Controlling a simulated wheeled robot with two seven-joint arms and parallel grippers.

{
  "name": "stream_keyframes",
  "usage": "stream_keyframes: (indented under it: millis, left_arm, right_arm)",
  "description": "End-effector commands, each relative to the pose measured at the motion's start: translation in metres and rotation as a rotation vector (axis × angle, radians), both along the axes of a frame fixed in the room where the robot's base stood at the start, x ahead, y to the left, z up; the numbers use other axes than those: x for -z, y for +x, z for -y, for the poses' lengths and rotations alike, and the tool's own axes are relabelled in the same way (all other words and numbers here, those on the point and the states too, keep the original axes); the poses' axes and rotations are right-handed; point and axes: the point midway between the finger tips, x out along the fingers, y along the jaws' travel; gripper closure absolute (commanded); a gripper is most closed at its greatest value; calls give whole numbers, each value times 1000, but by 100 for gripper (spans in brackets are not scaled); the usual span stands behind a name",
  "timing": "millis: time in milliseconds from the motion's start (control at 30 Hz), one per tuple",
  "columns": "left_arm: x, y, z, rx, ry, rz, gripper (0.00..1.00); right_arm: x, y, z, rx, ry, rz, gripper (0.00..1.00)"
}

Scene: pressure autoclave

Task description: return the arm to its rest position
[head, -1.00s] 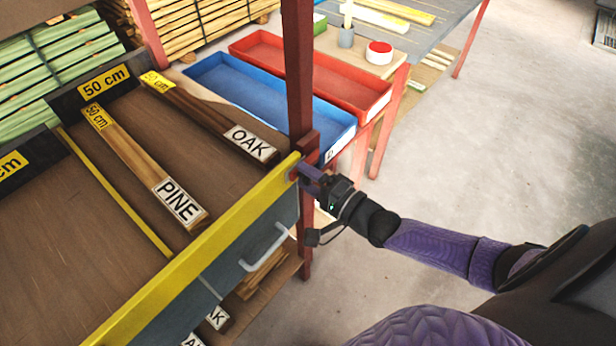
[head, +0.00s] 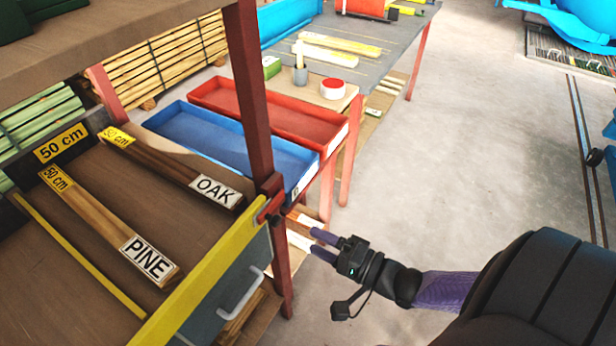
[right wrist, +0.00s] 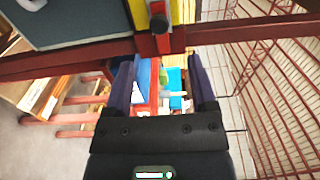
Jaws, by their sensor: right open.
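My right gripper (head: 322,246) is open and empty, beside the front right corner of the shelf rack. Its fingers point toward the red post (head: 255,110) and stand apart from it. In the right wrist view the two fingers of this gripper (right wrist: 162,85) are spread, with nothing between them but the distant background. My right arm (head: 440,290) reaches in from the lower right over open floor. My left gripper is in neither view.
The rack's yellow front rail (head: 205,285) and grey drawer (head: 235,285) are just left of the gripper. Oak (head: 175,172) and pine (head: 110,222) bundles lie on the shelf. Blue (head: 225,140) and red (head: 270,115) trays stand beyond.

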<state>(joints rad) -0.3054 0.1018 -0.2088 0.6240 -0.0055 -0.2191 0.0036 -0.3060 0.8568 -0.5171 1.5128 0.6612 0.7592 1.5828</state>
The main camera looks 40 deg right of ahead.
Motion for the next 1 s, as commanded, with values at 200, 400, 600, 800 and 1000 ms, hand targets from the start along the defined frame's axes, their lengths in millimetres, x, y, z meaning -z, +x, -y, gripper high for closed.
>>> stream_keyframes:
  millis: [200, 400, 600, 800, 1000]
  left_arm:
    - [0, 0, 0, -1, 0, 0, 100]
    - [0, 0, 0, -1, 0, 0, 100]
    - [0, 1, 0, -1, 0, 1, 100]
    - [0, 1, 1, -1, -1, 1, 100]
    - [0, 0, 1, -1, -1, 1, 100]
  right_arm:
    - [0, 0, 0, 0, 0, 0, 27]
    - [24, -2, 3, 25, -134, -31, 27]
    - [187, -81, 13, -111, -1021, -399, 27]
    - [277, -221, -25, -740, -1472, -703, 27]
    - [288, -279, -50, -1061, -1532, -739, 27]
